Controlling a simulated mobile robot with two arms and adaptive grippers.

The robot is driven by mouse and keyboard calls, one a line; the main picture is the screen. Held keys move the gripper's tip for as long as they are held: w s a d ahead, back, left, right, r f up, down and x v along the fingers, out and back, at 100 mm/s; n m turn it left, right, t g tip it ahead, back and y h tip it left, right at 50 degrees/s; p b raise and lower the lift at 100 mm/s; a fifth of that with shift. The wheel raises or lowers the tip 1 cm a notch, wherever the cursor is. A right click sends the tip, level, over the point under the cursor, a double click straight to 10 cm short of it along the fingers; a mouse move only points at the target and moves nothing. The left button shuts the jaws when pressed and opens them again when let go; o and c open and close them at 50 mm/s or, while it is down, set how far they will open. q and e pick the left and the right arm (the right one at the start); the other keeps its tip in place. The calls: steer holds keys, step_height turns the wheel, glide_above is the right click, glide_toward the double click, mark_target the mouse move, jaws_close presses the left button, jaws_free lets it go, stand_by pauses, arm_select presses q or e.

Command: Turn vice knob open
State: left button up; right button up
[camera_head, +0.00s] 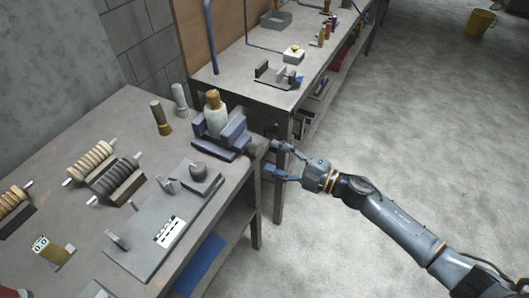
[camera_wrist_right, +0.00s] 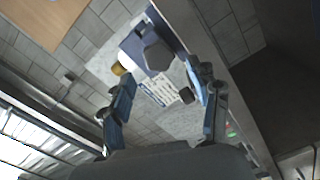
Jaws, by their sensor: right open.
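The blue-grey vice (camera_head: 234,134) stands at the far right corner of the near workbench, with a white bottle-like piece with a tan top (camera_head: 213,112) at its jaws. The dark knob (camera_head: 257,146) is on the vice's right side, at the bench edge. My right gripper (camera_head: 271,159) is open and empty just right of the knob, its two fingers spread apart. In the right wrist view, the vice (camera_wrist_right: 141,40) and a dark faceted knob (camera_wrist_right: 158,56) appear ahead, beyond the open fingers (camera_wrist_right: 163,84). I cannot tell whether a finger touches the knob. My left gripper is out of view.
The near workbench (camera_head: 105,215) carries several coil-like pieces, a grey plate (camera_head: 150,240) with a printed label, and upright cylinders (camera_head: 161,117). A second bench (camera_head: 235,62) with small items stands behind. The floor (camera_head: 400,120) to the right is open.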

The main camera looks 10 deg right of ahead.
steer(key=shift+v, duration=1.6)
steer(key=shift+r, duration=0.1)
steer(key=m+b, duration=0.2)
steer(key=m, duration=1)
glide_toward(259, 150)
steer(key=p+x, duration=0.3)
steer(key=x, duration=0.7)
steer(key=shift+a, duration=0.15)
